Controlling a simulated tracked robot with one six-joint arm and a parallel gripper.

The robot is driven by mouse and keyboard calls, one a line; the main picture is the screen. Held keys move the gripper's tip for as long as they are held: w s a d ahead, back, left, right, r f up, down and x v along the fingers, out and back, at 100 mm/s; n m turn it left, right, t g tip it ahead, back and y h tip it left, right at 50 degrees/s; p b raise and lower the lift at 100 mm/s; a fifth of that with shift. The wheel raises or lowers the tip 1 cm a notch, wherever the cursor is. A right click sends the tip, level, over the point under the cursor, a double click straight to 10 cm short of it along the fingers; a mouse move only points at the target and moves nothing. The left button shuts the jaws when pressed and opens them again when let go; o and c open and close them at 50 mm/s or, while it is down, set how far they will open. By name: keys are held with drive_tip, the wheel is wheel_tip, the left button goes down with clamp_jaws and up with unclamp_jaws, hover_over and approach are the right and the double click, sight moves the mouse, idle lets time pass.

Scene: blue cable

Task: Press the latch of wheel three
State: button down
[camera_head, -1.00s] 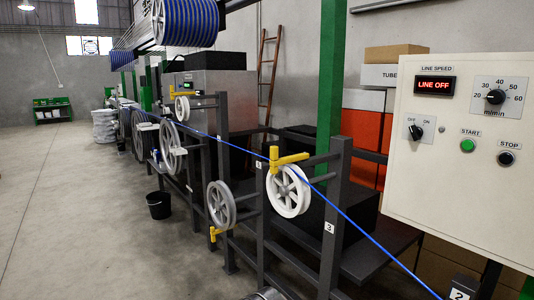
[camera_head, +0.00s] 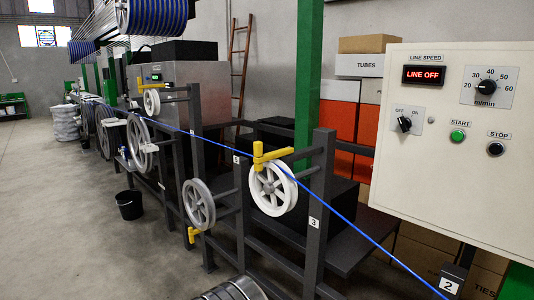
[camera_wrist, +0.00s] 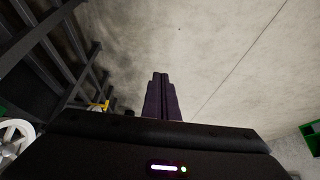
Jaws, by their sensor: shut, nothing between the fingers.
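A white spoked wheel (camera_head: 272,189) hangs beside the dark post marked 3, which I take as wheel three. Its yellow latch (camera_head: 270,155) sits at the top of the wheel, with one arm lying sideways and a short upright part. The blue cable (camera_head: 330,202) passes across this wheel and runs down to the right. My gripper (camera_wrist: 160,77) shows only in the wrist view, shut and empty over bare floor. A white wheel (camera_wrist: 14,136) and a yellow part (camera_wrist: 101,106) show at the left there, apart from the fingers; I cannot tell which wheel it is.
A grey wheel (camera_head: 198,204) with a yellow latch (camera_head: 193,234) below it stands left of wheel three. A control panel (camera_head: 455,150) reading LINE OFF fills the right. A black bucket (camera_head: 129,204) stands on the floor.

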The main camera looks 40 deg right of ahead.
sight(260, 150)
drive_tip(key=w+d+r+n+t+y, duration=0.1)
drive_tip(key=w+d+r+t+y, duration=0.35)
drive_tip(key=w+d+r, duration=1.05)
drive_tip(key=s+d+r+t+h, duration=0.2)
drive_tip(key=d+r+t, duration=0.2)
drive_tip(key=d, duration=0.7)
drive_tip(key=s+d+r+t+h, duration=0.2)
drive_tip(key=s+d+r+t, duration=0.1)
drive_tip(key=d, duration=0.9)
wheel_tip(260, 150, up, 2)
drive_tip(key=shift+d+m+t, duration=0.15)
drive_tip(key=shift+m+t, duration=0.15)
drive_tip(key=shift+t, duration=0.15)
drive_tip(key=w, duration=1.4)
drive_tip(key=shift+a, duration=0.2)
